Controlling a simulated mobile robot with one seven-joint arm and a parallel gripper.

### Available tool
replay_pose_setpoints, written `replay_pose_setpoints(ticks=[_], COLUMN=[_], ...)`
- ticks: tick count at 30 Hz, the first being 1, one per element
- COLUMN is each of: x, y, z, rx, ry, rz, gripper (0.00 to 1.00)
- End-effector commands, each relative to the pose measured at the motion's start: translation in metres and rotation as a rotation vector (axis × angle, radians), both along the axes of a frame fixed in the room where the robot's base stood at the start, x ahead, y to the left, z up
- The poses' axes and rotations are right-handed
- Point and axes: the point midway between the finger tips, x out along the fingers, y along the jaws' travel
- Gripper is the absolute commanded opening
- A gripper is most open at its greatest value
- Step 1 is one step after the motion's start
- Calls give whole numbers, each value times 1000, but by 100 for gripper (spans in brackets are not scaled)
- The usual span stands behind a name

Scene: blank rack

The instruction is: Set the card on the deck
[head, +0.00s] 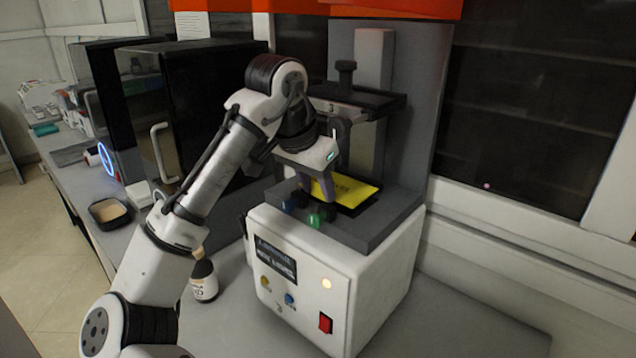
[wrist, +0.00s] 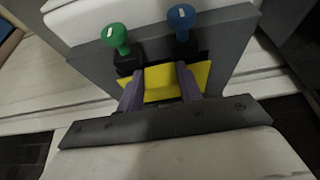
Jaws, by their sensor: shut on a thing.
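A yellow card (head: 346,192) with dark print is at the deck of the white machine in the head view. My gripper (head: 318,194) is over the front left of the deck, with the card at its fingertips. In the wrist view the two purple-grey fingers of my gripper (wrist: 160,84) are shut on the yellow card (wrist: 161,82). The grey deck (head: 385,226) has a black recessed patch under and around the card. I cannot tell whether the card touches the deck or is slightly above it.
A green knob (wrist: 116,36) and a blue knob (wrist: 181,18) stand on the deck close to the card. The machine's upper head (head: 358,98) overhangs the deck.

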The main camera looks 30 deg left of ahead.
Motion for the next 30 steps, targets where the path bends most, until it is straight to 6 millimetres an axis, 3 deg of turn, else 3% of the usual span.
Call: replay_pose_setpoints(ticks=[15, 16, 21, 30], x=[0, 0, 0, -1], y=[0, 0, 0, 0], z=[-7, -7, -7, -4], rx=[-1, 0, 0, 0], ry=[0, 0, 1, 1], rz=[0, 0, -1, -1], gripper=[14, 38, 60, 61])
